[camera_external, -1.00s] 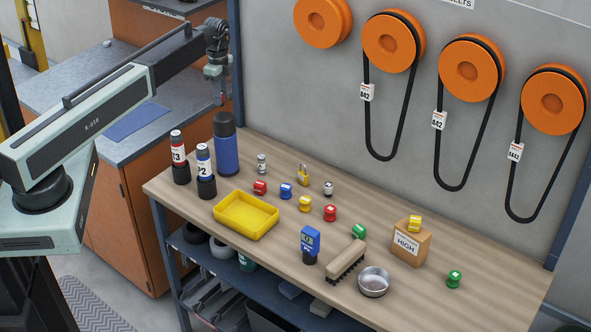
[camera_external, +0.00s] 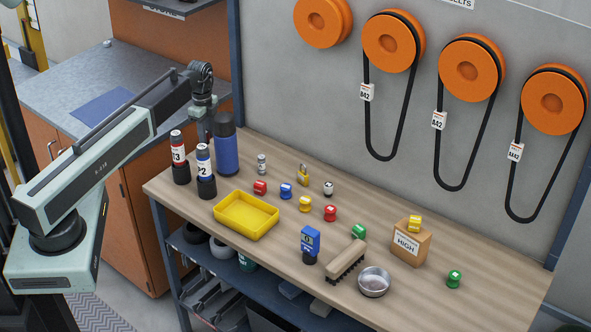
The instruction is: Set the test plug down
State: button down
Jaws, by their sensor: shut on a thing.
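My gripper (camera_external: 204,128) points down at the left end of the workbench, just above and behind the white-and-blue-labelled P2 cylinder (camera_external: 205,172) and left of the tall blue flask (camera_external: 226,150). It is shut on the test plug, but its fingertips and the plug are mostly hidden behind the P2 cylinder in this view. I cannot tell whether the plug touches the bench.
The red-labelled cylinder (camera_external: 180,158) stands left of P2. A yellow tray (camera_external: 247,228), small coloured spools, a padlock (camera_external: 303,175), a brush (camera_external: 347,260), a metal bowl (camera_external: 374,283) and a HIGH box (camera_external: 411,244) share the workbench (camera_external: 420,290).

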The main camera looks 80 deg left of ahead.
notch_tip(320, 180, down, 8)
jog(key=b, duration=0.5)
jog(key=shift+r, duration=0.5)
jog(key=shift+f, duration=0.25)
jog(key=c, duration=1.1)
grip_release()
jog(key=shift+r, duration=0.1)
jog(key=shift+c, duration=0.2)
notch_tip(320, 180, up, 13)
jog(key=p, duration=1.2)
jog(key=shift+f, duration=0.35)
